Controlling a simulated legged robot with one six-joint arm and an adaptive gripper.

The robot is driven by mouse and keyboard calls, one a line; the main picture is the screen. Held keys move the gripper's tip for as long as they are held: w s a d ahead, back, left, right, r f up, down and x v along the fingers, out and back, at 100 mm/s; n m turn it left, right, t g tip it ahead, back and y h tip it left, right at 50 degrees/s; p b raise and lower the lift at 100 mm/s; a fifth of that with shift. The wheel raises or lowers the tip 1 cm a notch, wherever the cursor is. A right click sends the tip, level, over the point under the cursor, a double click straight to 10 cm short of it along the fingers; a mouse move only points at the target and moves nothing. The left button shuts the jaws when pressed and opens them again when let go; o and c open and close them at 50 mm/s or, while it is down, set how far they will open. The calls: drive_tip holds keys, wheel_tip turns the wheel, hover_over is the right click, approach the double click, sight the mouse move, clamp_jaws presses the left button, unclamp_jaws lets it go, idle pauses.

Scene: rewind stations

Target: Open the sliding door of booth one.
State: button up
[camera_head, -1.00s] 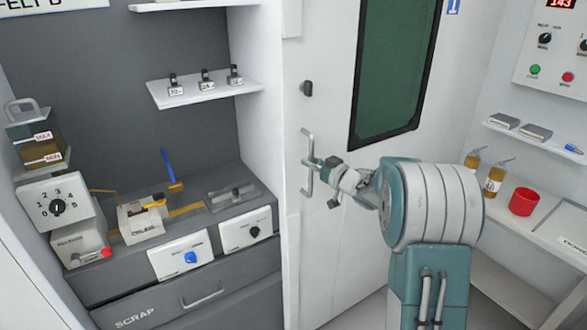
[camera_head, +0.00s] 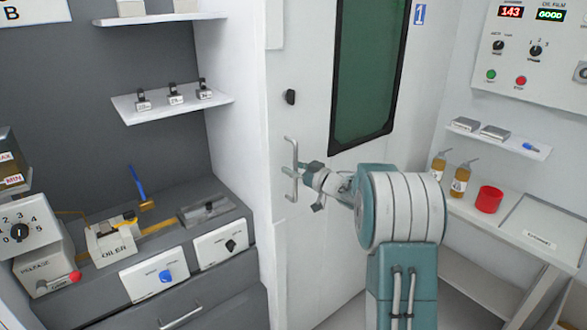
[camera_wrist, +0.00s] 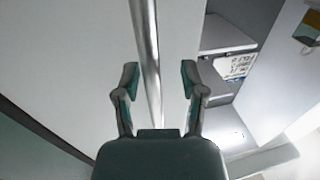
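The booth door (camera_head: 320,235) is a white panel with a dark green window (camera_head: 365,70). A blue sign marked 1 (camera_head: 420,14) is to the right of the window. A vertical grey handle (camera_head: 291,150) stands on the door's left part. My gripper (camera_head: 299,171) is at the handle. In the wrist view, my gripper (camera_wrist: 160,78) has its two fingers apart, one on each side of the handle bar (camera_wrist: 148,50). A gap shows between the bar and each visible fingertip. The door's far edge is hidden partly by my arm.
A small dark knob (camera_head: 290,97) sits above the handle. A grey bench with an oiler (camera_head: 110,240) stands left, beyond a white wall.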

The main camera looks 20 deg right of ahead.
drive_tip(key=shift+d, duration=0.1)
drive_tip(key=shift+s+d, duration=0.3)
drive_tip(key=shift+d, duration=0.1)
drive_tip(key=v, duration=1.1)
drive_tip(key=shift+a+f, duration=0.1)
drive_tip(key=shift+a, duration=0.05)
drive_tip(key=s+a+r+m+g+h, duration=0.1)
drive_tip(key=s+a+r+m+h, duration=0.45)
drive_tip(key=r+h, duration=0.45)
drive_tip(key=s+a+f+g, duration=0.3)
drive_tip(key=s+a, duration=0.1)
drive_tip(key=s, duration=0.5)
drive_tip(key=s+a+f+g+y, duration=0.1)
drive_tip(key=s+a+f+g, duration=0.2)
drive_tip(key=s, duration=0.6)
drive_tip(key=s+a+f+g, duration=0.3)
drive_tip(key=s+a, duration=0.4)
drive_tip(key=s, duration=0.2)
drive_tip(key=shift+s+f+y, duration=0.15)
drive_tip(key=shift+f+y, duration=0.2)
drive_tip(key=shift+y, duration=0.05)
